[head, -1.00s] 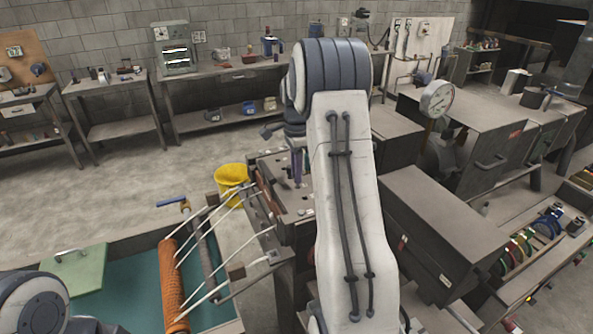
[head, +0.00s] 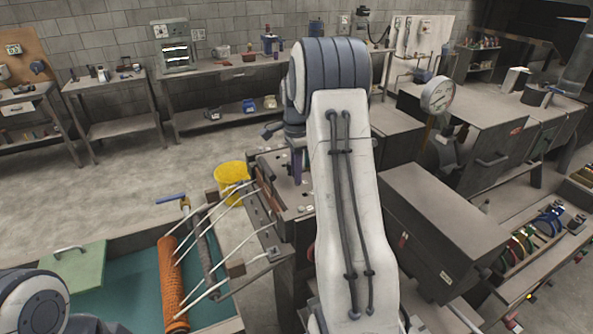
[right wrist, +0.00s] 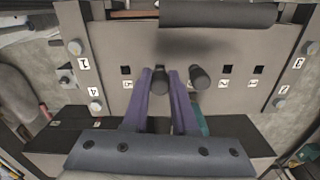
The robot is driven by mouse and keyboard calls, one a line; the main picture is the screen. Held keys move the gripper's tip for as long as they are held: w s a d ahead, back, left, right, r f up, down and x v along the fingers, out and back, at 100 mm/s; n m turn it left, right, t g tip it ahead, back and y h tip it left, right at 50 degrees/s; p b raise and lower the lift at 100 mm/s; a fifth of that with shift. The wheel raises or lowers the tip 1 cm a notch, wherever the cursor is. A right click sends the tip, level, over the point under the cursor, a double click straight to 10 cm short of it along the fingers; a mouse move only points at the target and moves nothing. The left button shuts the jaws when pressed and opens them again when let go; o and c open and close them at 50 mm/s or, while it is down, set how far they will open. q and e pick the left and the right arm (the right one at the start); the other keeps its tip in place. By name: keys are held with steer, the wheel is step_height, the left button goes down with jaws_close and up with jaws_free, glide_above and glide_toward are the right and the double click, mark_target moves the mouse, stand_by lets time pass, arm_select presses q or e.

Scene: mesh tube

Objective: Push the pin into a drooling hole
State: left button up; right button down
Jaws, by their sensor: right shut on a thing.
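My right gripper (right wrist: 166,78) has purple fingers and is shut on a dark round-ended pin (right wrist: 163,82) in front of a grey panel (right wrist: 108,62). A second dark pin (right wrist: 200,78) stands just right of the fingers, outside the grip. The panel has small dark square holes, one at left (right wrist: 126,70) and two at right (right wrist: 227,69). I cannot tell which hole drools, or whether the held pin is in a hole. In the head view a purple finger (head: 297,165) shows beside the box; my arm hides much there. My left gripper is out of view.
An orange mesh tube (head: 171,285) lies in a teal tray (head: 115,285), with pale thin pipes (head: 220,226) running to the box. A yellow bucket (head: 230,174) stands behind. A grey cabinet (head: 440,230) is close on the right. Open floor (head: 120,190) lies left.

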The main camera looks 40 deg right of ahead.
steer(key=shift+f, duration=0.35)
steer(key=c, duration=0.6)
jaws_free()
